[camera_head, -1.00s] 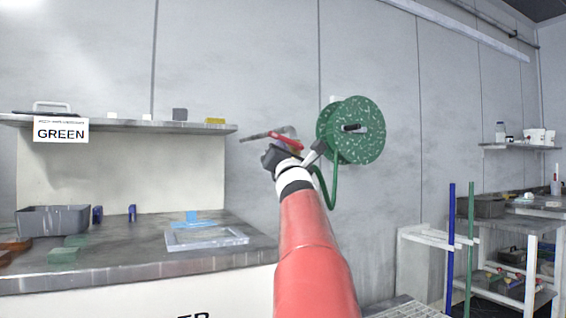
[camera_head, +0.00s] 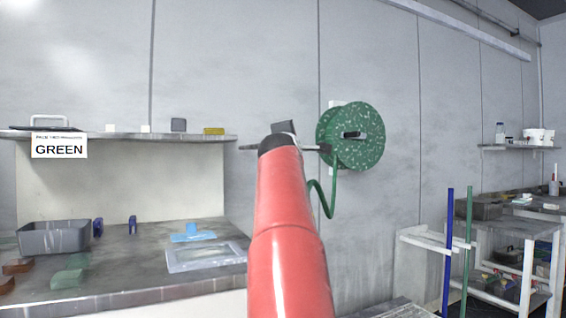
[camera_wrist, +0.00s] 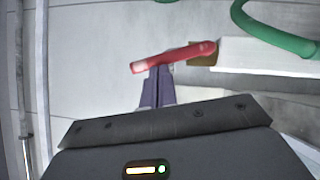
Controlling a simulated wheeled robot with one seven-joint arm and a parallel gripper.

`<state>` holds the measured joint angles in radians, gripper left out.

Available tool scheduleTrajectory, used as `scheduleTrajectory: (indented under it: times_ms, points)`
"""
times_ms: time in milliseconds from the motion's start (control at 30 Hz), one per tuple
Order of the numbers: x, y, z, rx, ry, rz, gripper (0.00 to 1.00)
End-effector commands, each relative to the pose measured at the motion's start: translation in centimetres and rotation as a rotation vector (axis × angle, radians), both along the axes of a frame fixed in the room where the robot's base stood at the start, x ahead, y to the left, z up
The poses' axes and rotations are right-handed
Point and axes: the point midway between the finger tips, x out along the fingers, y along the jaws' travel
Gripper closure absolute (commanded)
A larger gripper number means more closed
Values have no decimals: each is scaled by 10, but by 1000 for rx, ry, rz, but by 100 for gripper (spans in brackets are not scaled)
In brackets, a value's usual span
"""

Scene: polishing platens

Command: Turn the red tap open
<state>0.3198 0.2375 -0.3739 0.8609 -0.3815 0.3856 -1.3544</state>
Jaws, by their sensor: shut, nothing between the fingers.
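The red tap (camera_wrist: 172,57) shows in the wrist view as a red lever. It runs leftward and slightly down from its rounded right end, beside a brass-coloured fitting (camera_wrist: 203,55). My gripper (camera_wrist: 157,72) is shut with nothing between its fingers. Its fingertips are right at the lower edge of the lever, left of the fitting; I cannot tell whether they touch. In the head view my arm hides the tap and my fingers.
A green speckled hose reel (camera_head: 350,136) is on the wall to the right, with a green hose (camera_wrist: 268,35) near the tap. A shelf (camera_head: 120,136) and a workbench (camera_head: 130,290) are at left.

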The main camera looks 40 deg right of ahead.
Motion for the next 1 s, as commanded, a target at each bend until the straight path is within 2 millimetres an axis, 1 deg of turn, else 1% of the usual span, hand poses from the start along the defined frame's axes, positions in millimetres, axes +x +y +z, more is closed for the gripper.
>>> scheduleTrajectory:
  times_ms: [33,300,1000]
  points:
    - [-1,-3,7,15,-1,-3,100]
    - [-2,-10,10,6,0,0,100]
    - [-3,-13,11,3,-3,2,100]
